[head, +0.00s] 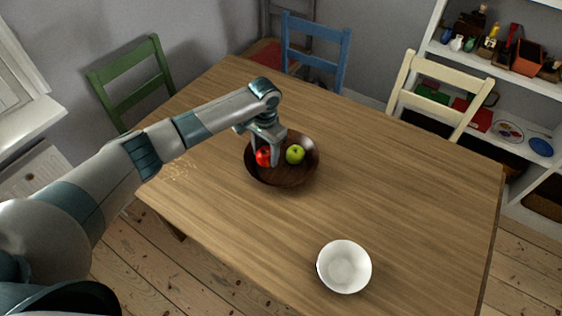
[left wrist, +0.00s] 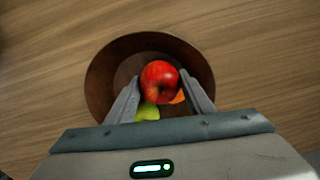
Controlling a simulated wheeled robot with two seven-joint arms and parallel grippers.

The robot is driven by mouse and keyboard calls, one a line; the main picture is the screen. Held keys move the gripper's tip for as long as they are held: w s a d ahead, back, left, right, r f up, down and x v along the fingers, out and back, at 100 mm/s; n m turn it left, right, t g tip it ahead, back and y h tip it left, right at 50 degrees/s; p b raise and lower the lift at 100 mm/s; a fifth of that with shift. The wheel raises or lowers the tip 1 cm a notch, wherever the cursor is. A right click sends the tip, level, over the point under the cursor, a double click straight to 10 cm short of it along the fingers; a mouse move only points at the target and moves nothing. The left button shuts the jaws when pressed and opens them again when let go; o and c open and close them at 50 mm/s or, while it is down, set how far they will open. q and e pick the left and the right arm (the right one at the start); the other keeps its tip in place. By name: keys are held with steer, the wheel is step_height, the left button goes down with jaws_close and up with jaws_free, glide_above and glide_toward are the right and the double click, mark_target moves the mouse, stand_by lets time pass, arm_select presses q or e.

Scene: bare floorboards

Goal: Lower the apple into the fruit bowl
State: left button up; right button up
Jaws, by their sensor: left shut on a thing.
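The fruit bowl (head: 285,179) is dark brown and wide, standing on the wooden table; its rim also shows in the left wrist view (left wrist: 98,82). My left gripper (head: 264,158) is over the bowl's left part, fingers pointing down, shut on a red apple (head: 263,157). In the left wrist view the apple (left wrist: 160,80) sits between the two fingertips, inside the bowl's outline. I cannot tell whether it touches the bowl. A green apple (head: 295,154) lies in the bowl to the right of it. An orange fruit (left wrist: 178,97) shows partly behind the red apple. My right gripper is not in view.
A white bowl (head: 344,267) stands near the table's front edge. Green (head: 135,85), blue (head: 315,48) and cream (head: 441,95) chairs stand around the table (head: 420,190). A white shelf (head: 500,75) with toys is at the right. The table right of the fruit bowl is clear.

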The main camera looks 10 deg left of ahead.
arm_select(q)
steer(key=shift+f, duration=0.35)
stand_by(0.8)
steer(key=shift+f, duration=0.35)
stand_by(0.4)
steer(key=o, duration=1.1)
steer(key=shift+o, duration=0.2)
steer(key=shift+r+b, duration=0.15)
steer(key=shift+b, duration=0.15)
step_height(320, 180, up, 17)
steer(key=b, duration=0.3)
steer(key=shift+s+d+b, duration=0.15)
steer(key=shift+d+b, duration=0.15)
